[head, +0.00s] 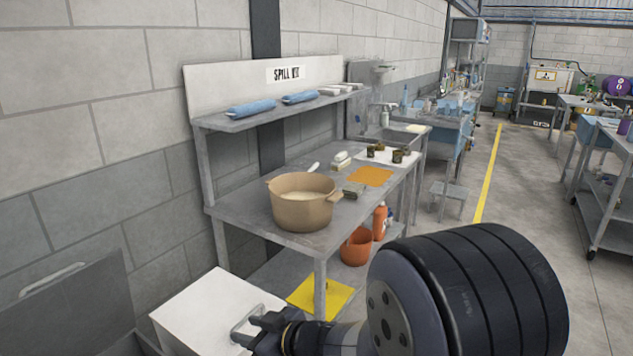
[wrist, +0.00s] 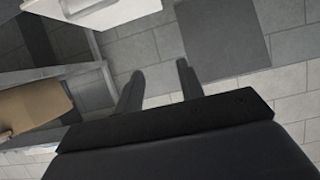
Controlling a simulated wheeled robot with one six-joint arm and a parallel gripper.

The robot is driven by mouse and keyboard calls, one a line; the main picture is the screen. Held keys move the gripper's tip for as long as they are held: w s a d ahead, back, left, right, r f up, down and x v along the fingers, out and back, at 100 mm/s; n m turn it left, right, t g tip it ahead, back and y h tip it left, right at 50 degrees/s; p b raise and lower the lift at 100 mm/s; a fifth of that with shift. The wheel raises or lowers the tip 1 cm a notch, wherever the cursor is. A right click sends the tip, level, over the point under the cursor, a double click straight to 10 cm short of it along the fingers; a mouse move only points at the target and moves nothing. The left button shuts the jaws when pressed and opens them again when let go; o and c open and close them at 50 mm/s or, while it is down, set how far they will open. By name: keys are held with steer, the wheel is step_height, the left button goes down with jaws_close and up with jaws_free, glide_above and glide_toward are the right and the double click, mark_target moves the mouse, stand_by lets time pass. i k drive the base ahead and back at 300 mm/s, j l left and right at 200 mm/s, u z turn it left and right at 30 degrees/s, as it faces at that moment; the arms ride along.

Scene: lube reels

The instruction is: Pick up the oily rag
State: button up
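A flat orange cloth (head: 370,176), which may be the oily rag, lies on the grey metal bench, behind and to the right of the tan pot. I cannot tell whether it is oily. My gripper (head: 258,328) is low in front of the bench, by the white box, well away from the cloth. In the wrist view my gripper (wrist: 158,70) has its two fingers apart, with only floor between them. The cloth is not seen in the wrist view.
The tan pot (head: 302,202) with pale contents stands on the bench (head: 250,222). Small dark tins (head: 378,152) stand behind the cloth. An upper shelf (head: 262,110) holds blue rolls. A white box (head: 212,312) stands below. Floor is open right of the bench.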

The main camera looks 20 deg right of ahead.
mark_target(353, 190)
steer(key=i+l, duration=0.15)
steer(key=l, duration=0.2)
steer(key=i+l, duration=0.2)
steer(key=l, duration=0.15)
steer(key=i+l, duration=0.15)
steer(key=l, duration=0.2)
steer(key=i+l+u, duration=0.1)
steer(key=l, duration=0.25)
steer(key=i+l, duration=0.2)
steer(key=l, duration=0.15)
steer(key=i+l, duration=0.2)
steer(key=l, duration=0.15)
steer(key=i+l, duration=0.35)
steer(key=l, duration=0.2)
steer(key=i+l, duration=0.4)
steer(key=l+u, duration=0.05)
steer(key=l, duration=0.05)
